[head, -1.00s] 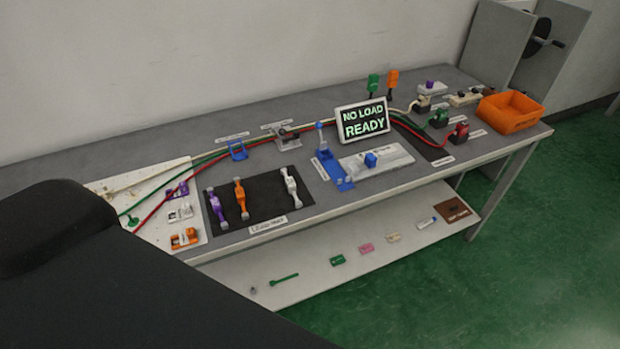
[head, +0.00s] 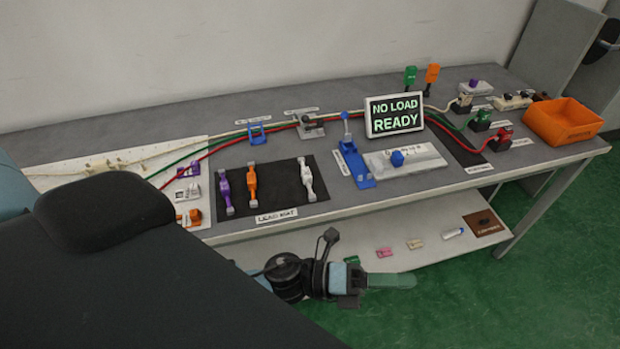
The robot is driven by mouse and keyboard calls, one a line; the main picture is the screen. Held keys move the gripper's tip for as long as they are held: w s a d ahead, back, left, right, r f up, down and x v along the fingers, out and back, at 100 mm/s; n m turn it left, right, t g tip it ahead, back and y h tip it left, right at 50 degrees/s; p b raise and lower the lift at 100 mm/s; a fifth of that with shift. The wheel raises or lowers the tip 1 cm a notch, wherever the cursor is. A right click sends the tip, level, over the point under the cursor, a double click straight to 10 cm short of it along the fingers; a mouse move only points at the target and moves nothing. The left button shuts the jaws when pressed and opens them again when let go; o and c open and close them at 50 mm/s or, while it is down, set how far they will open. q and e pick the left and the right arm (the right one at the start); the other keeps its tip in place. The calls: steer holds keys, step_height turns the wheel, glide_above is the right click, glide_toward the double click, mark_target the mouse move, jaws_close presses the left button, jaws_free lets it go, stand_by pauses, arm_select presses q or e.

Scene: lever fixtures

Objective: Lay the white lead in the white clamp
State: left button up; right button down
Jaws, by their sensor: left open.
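The white lead (head: 307,180) is a short piece with a block at each end. It lies at the right of the black lead mat (head: 279,193), apart from the purple lead (head: 226,191) and the orange lead (head: 252,188). The white clamp (head: 188,193) sits on the pale board at the left, between a purple clamp (head: 188,171) and an orange clamp (head: 189,217). My left gripper (head: 392,281) is open and empty, in front of the bench by the lower shelf, away from lead and clamp. My right gripper is not in view.
A blue lever fixture (head: 354,162) stands right of the mat, below a NO LOAD READY screen (head: 394,115). Cables run along the bench through a blue guide (head: 258,133). An orange bin (head: 563,121) is at the right. Small items lie on the lower shelf (head: 432,225).

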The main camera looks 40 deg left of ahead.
arm_select(q)
steer(key=d+m+g+b, duration=0.1)
steer(key=d+m+g, duration=0.1)
steer(key=m+g, duration=0.7)
steer(key=m+t+y+b, duration=0.3)
steer(key=m+y+b, duration=0.1)
steer(key=m+y, duration=1.65)
glide_toward(306, 173)
steer(key=shift+w+d+f+n+y, duration=0.4)
steer(key=shift+f+n+y, duration=0.15)
steer(key=shift+n, duration=0.3)
steer(key=shift+x, duration=3.9)
steer(key=shift+s+a, duration=0.1)
steer(key=shift+s, duration=0.05)
jaws_close()
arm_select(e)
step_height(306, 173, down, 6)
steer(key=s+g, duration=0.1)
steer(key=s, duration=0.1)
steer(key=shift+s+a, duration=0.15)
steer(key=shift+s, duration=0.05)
